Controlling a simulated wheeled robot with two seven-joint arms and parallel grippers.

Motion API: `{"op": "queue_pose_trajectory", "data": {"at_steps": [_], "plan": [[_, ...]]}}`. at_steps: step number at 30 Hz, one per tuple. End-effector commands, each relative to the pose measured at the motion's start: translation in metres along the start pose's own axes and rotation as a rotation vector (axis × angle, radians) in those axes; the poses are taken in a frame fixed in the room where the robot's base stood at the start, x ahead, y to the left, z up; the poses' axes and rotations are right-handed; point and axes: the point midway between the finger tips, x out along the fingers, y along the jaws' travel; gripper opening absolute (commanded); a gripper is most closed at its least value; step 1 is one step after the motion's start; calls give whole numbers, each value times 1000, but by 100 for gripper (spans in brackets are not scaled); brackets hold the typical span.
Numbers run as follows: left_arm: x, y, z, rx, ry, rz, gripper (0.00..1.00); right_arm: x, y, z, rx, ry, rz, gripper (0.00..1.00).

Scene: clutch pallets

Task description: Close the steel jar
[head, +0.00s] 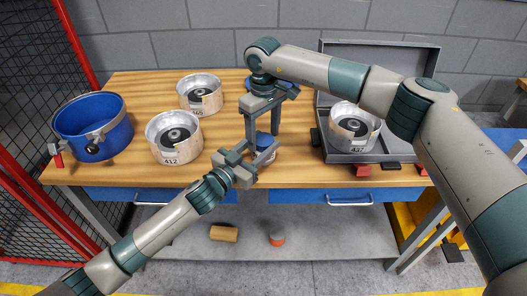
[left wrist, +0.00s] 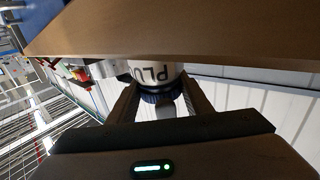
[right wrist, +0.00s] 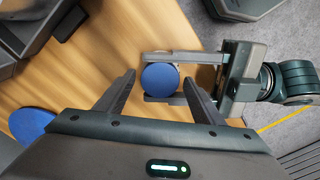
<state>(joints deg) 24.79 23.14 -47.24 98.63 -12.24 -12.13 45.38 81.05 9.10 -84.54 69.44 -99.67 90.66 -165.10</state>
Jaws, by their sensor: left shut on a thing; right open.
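A small white jar with dark lettering (left wrist: 150,68) and a blue cap (right wrist: 160,78) stands near the table's front edge. My left gripper (right wrist: 147,76) is shut on it from the front, a finger on each side; it also shows in the left wrist view (left wrist: 160,92). The cap sits on the jar; whether it is tightened I cannot tell. My right gripper (head: 262,134) points down above the jar, open, its fingers either side of the cap and apart from it in the right wrist view. Which vessel is the steel jar is not clear.
Another blue round thing (right wrist: 32,126) lies behind, partly hidden. A blue pot with clamps (head: 92,140) and two silver cylinders (head: 174,152) (head: 200,105) stand left. An open grey case (head: 380,60) holding another cylinder (head: 353,128) is right. The wooden table (head: 130,170) is clear at front left.

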Motion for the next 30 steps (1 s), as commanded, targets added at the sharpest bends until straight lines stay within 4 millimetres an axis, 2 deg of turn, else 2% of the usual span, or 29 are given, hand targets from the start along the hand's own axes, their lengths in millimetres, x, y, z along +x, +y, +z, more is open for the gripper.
{"op": "queue_pose_trajectory", "data": {"at_steps": [5, 10, 17, 25, 30], "plan": [[0, 0, 1, -1, -2, 0, 0, 0, 0, 0, 0, 0, 0, 60], [0, 0, 2, -1, -2, 0, 0, 0, 0, 0, 0, 0, 0, 20], [0, 0, 2, -1, -3, 0, 0, 0, 0, 0, 11, 0, 1, 19], [0, 0, 2, -1, -3, -1, 0, 0, 1, 0, 233, 1, 1, 20], [0, 0, 2, -1, -3, -1, 0, 0, 1, 0, 292, 1, 0, 19]]}}
